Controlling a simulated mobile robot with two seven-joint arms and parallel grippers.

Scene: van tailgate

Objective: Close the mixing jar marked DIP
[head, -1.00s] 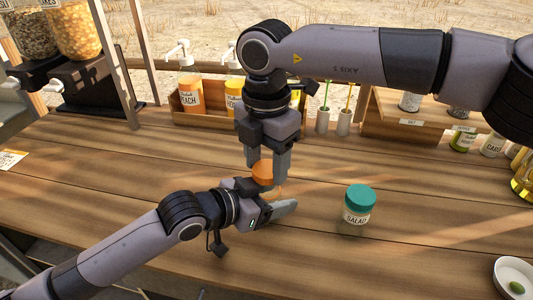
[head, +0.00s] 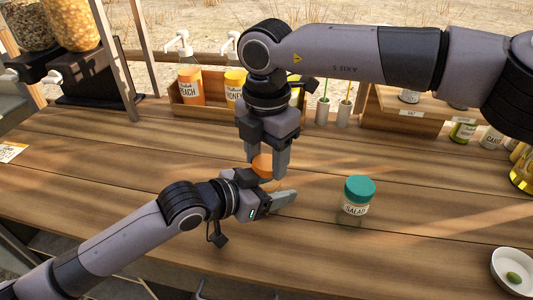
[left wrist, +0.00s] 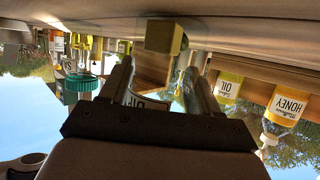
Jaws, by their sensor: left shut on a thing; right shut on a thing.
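The jar marked DIP (left wrist: 148,101) is between the fingers of my left gripper (left wrist: 160,80) in the left wrist view, which is upside down; its label is partly cut off. In the head view my left gripper (head: 280,198) is low over the counter, shut on the jar, which it mostly hides. My right gripper (head: 267,172) points down just above it, shut on the orange lid (head: 262,162). The lid is over the jar; I cannot tell whether it touches the rim or is seated.
A SALAD jar with a teal lid (head: 359,188) stands to the right. A white bowl (head: 497,272) is at the lower right corner. A wooden rack (head: 213,120) with PEACH and HONEY bottles is behind, and a wooden shelf (head: 385,123) is at the back right. The front counter middle is clear.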

